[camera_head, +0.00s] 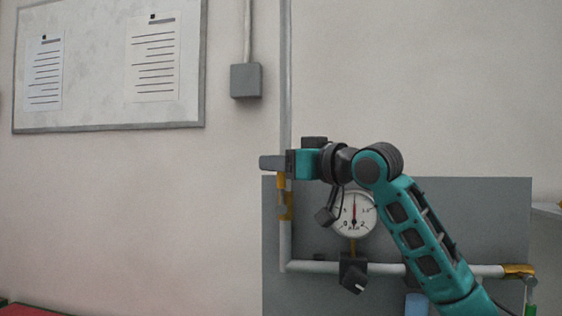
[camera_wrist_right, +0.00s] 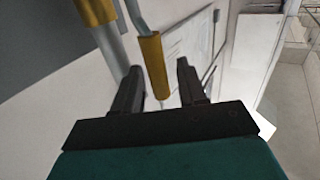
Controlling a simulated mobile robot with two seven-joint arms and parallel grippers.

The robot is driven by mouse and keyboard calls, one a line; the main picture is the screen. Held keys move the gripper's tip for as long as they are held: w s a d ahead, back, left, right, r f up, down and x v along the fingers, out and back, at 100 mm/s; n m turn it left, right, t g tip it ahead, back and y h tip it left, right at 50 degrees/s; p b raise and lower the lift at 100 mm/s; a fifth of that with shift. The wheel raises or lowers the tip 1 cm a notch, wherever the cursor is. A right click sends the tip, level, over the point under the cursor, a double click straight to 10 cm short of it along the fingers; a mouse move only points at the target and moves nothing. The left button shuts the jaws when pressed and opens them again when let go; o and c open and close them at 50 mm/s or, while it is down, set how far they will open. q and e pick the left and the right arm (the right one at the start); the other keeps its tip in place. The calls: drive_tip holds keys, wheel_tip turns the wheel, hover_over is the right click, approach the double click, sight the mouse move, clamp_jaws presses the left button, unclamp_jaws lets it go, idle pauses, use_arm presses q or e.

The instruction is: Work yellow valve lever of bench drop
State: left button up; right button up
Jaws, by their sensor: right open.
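The yellow valve lever (camera_wrist_right: 152,65) is a yellow sleeve on a bent grey stem. In the right wrist view its yellow end lies between the two dark fingers of my right gripper (camera_wrist_right: 160,72), with a gap visible on the right side; contact on the left is hard to tell. My right gripper is open. In the head view my right gripper (camera_head: 271,162) is in front of the upright pipe, at the top left corner of the grey panel. Yellow parts (camera_head: 283,184) show just below it, and the gripper partly hides the valve there. My left gripper is not in view.
The grey panel (camera_head: 470,210) carries a round gauge (camera_head: 354,214), a level pipe (camera_head: 312,267) and a dark knob valve (camera_head: 353,273). Another yellow fitting (camera_head: 518,270) is at the right. A grey wall box (camera_head: 246,81) and whiteboard (camera_head: 70,75) are behind. Left of the panel is bare wall.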

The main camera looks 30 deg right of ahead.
drive_tip(key=shift+c, duration=0.3)
clamp_jaws()
idle(0.4)
